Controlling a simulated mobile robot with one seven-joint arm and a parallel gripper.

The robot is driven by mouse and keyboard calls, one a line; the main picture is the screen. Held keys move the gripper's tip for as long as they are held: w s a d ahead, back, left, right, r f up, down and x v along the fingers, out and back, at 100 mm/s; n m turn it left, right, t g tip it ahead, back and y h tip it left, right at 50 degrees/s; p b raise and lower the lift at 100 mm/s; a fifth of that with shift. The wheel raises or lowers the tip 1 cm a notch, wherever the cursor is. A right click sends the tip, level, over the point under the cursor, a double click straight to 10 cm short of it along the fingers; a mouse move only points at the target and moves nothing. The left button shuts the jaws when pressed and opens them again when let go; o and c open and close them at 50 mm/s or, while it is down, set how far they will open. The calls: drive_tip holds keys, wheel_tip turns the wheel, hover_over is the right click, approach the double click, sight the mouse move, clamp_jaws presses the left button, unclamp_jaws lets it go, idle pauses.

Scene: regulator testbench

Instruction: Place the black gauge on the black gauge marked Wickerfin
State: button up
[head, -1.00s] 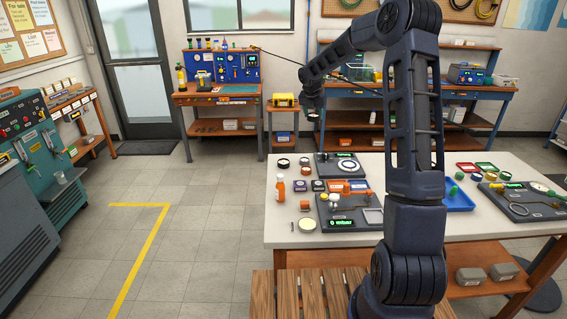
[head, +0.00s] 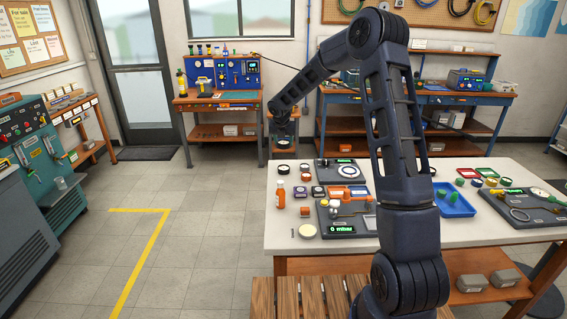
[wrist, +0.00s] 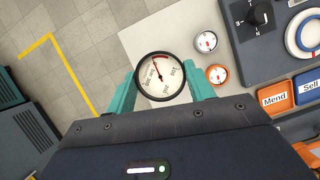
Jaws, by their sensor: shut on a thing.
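My gripper (wrist: 160,88) is shut on a black-rimmed gauge (wrist: 160,79) with a cream dial and a red arc, its face towards the wrist camera. In the head view, my gripper (head: 283,135) hangs above the table's far left corner with the held gauge (head: 284,143) under it. Another black-rimmed round gauge (head: 283,170) with a pale face lies on the table below, apart from the held one. In the wrist view, the held gauge and fingers hide what is under them. I cannot read the name Wickerfin anywhere.
A small grey-rimmed gauge (wrist: 206,41) and an orange-rimmed gauge (wrist: 217,74) lie close to the right. Beyond them are a dark board (wrist: 255,40), an orange Mend block (wrist: 275,97) and a blue Sell block (wrist: 309,86). An orange bottle (head: 281,194) stands near the left edge.

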sight(284, 166)
wheel_tip(284, 166, down, 11)
drive_tip(key=shift+r, duration=0.1)
idle(0.4)
drive_tip(key=o, duration=1)
drive_tip(key=v, duration=1.2)
drive_tip(key=shift+r, duration=0.15)
